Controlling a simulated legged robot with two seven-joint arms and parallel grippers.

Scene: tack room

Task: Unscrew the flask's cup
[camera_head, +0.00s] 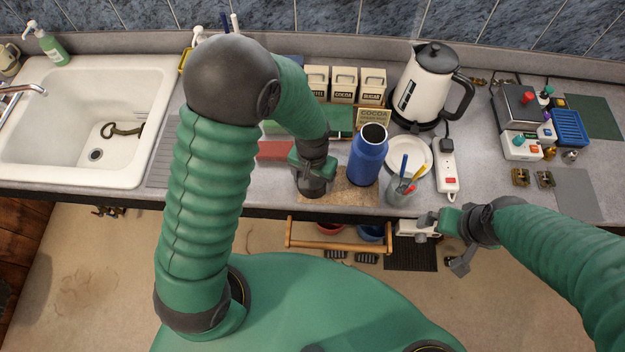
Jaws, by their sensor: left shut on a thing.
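The blue flask (368,160) stands upright on the cork mat (340,190) near the counter's front edge. Its top shows a pale rim around a dark opening, with no cup on it. My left gripper (313,172) is left of the flask, apart from it, and shut on a dark round cup (312,187) low over the mat's left part. The gripper covers much of the cup, and I cannot tell whether the cup touches the mat. My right gripper (446,243) is open and empty in front of the counter edge, right of the flask.
A glass with pens (401,190) and a white plate (408,155) stand close right of the flask. A power strip (445,168), a kettle (428,88) and canisters (343,84) are beyond. The sink (150,90) is at left. A wooden rail (340,247) is below the counter.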

